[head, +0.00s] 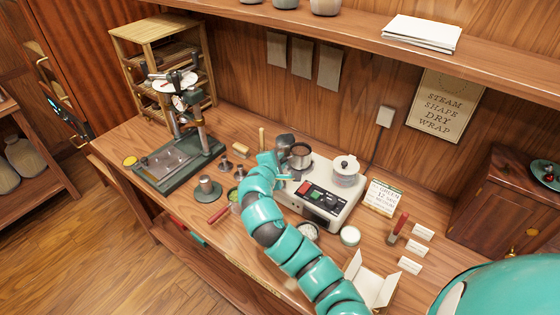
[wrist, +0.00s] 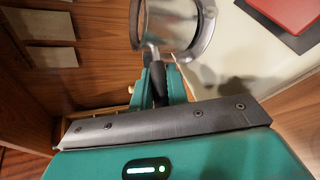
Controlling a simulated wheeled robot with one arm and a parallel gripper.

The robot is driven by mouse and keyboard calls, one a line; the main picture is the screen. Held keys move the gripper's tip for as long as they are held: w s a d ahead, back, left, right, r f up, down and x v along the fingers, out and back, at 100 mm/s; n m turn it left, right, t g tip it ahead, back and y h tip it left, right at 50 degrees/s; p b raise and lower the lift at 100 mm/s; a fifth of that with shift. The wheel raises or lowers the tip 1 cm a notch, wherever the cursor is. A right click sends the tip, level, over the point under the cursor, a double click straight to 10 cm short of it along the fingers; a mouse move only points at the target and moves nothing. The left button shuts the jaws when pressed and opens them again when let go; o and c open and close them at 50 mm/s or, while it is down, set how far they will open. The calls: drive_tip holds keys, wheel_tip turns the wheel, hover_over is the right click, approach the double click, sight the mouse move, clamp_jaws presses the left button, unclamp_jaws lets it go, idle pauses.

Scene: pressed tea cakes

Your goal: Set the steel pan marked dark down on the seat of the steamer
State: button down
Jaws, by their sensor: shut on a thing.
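My gripper (head: 284,168) is shut on the dark handle (wrist: 159,84) of a steel pan (head: 300,158). The pan also shows in the wrist view (wrist: 204,38), with its round rim and handle pointing back between my fingers (wrist: 160,78). In the head view the pan looks level over the back left of the steamer (head: 318,205), a cream box with red and green controls on its front. The seat is hidden under the pan, and I cannot tell whether the pan touches it. No mark on the pan is readable.

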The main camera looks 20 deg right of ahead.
drive_tip(key=shift+f+b, duration=0.35)
drive_tip(key=shift+f, duration=0.3)
drive_tip(key=c, duration=1.3)
unclamp_jaws()
drive_tip(key=shift+s+a, duration=0.1)
drive_tip(key=p+v, duration=0.2)
drive_tip(key=v, duration=1.5)
drive_tip(key=shift+s+a, duration=0.1)
drive_tip(key=shift+s, duration=0.05)
